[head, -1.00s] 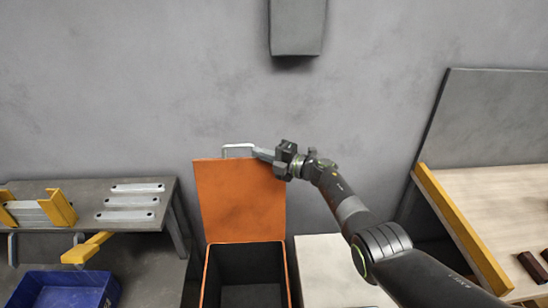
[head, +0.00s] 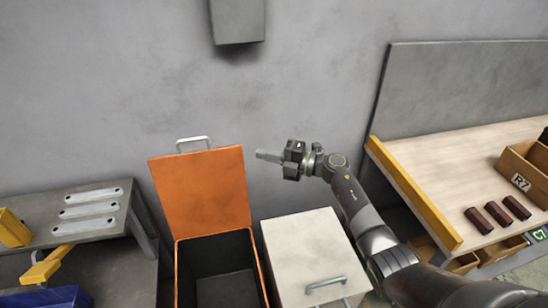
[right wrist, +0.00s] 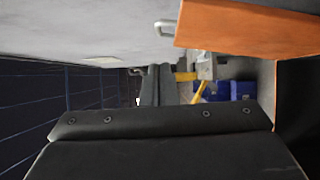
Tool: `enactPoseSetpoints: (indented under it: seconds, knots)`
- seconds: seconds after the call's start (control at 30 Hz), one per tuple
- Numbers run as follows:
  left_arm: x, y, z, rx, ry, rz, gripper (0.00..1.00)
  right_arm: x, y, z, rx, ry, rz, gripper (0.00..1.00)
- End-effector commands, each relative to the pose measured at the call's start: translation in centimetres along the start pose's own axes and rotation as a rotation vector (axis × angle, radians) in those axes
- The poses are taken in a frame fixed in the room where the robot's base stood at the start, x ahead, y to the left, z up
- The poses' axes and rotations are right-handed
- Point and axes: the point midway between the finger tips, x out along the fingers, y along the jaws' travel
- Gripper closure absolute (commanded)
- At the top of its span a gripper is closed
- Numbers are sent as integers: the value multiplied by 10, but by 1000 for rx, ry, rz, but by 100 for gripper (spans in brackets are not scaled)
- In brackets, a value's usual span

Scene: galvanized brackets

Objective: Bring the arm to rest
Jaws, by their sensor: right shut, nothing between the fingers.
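My right gripper (head: 268,156) is shut and empty. It is held in the air in front of the grey wall, to the right of the raised orange lid (head: 203,190) and apart from it. Its closed fingers also show in the right wrist view (right wrist: 157,85). The lid stands open above the orange bin (head: 176,275), with its metal handle (head: 194,140) at the top edge. The bin's dark inside looks empty where I can see it. My left gripper is not in view.
A white cabinet (head: 300,240) with a handle stands right of the bin. A grey bench (head: 30,232) with several galvanized brackets (head: 90,211) is at the left, a blue bin (head: 45,298) below. A wooden workbench (head: 440,155) with dark bars (head: 497,213) is at the right.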

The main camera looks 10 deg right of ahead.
Motion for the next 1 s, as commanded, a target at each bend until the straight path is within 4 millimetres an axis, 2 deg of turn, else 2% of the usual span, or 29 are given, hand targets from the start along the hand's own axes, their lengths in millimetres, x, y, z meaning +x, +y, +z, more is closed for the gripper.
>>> enactPoseSetpoints:
  seconds: [0.03, 0.13, 0.37, 0.57, 0.77, 1.0]
  knots:
    - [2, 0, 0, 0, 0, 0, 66, -9, -2, 1, -1, -1, -1, 100]
    - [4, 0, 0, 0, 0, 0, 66, -18, -1, 0, -2, 0, 0, 100]
    - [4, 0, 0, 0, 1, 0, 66, -24, 0, 0, 2, -8, 7, 100]
    - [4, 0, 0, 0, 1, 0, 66, -39, 7, 6, 51, -173, 121, 100]
    - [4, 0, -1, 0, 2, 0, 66, -88, 13, 16, 193, -489, 305, 100]
    - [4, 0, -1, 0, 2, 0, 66, -169, -5, 13, 445, -871, 449, 100]
